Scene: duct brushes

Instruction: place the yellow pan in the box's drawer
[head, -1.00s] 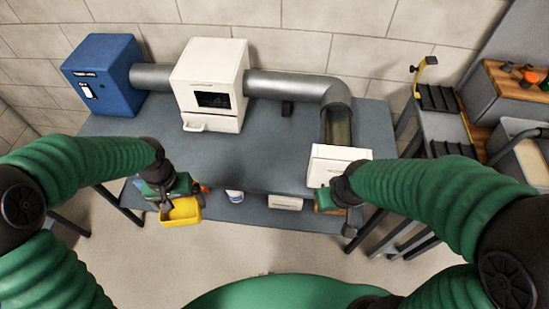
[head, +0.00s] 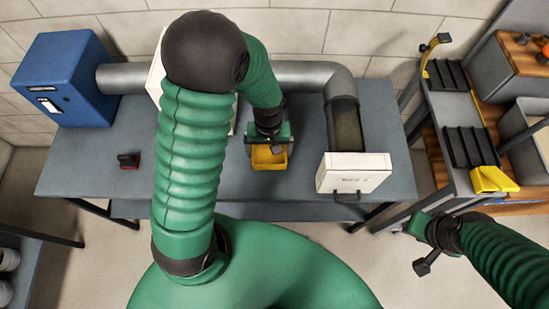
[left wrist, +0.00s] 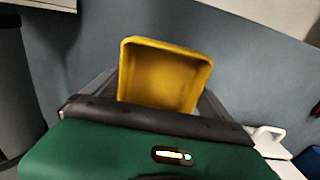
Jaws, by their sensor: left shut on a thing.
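The yellow pan (head: 269,158) is in my left gripper (head: 268,142), over the middle of the grey table. In the left wrist view the pan (left wrist: 165,78) sits between the fingers, its hollow showing and empty. The white box (head: 156,80) stands at the back of the table, mostly hidden behind my left arm; its drawer cannot be seen in the head view. A white handle-like part (left wrist: 268,136) shows at the lower right of the left wrist view. My right gripper (head: 416,248) is off the table's right front; its jaw opening is unclear.
A blue cabinet (head: 66,80) stands back left, joined by a grey duct (head: 125,78). A white-fronted duct end (head: 352,172) with a dark handle is at right. A small red-and-black item (head: 129,160) lies on the table (head: 100,180). A rack with a yellow piece (head: 492,180) stands at right.

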